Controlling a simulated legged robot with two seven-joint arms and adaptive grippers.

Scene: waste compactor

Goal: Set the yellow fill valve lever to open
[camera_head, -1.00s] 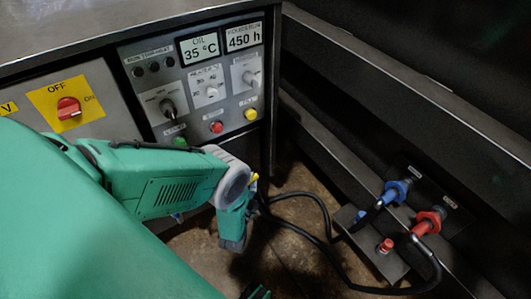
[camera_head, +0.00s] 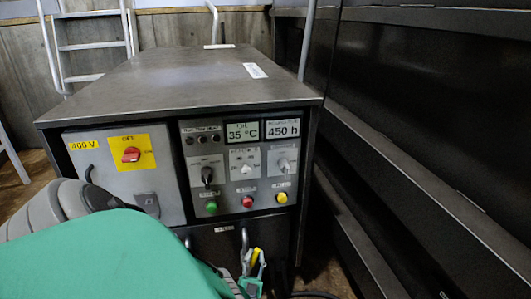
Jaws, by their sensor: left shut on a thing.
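A small yellow piece (camera_head: 254,258), which looks like the fill valve lever, shows low on the front of the metal cabinet, below its control panel. My left gripper (camera_head: 251,284) is at the bottom edge of the picture, right at this piece. It is shut on the yellow lever, as far as can be seen. How far the lever is turned cannot be told. My right gripper is not in view.
The grey cabinet (camera_head: 190,85) carries a red rotary switch (camera_head: 131,155) and a control panel with green (camera_head: 212,207), red (camera_head: 247,202) and yellow (camera_head: 282,197) buttons. A dark machine wall (camera_head: 410,180) stands close on the right. A ladder (camera_head: 90,45) stands behind.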

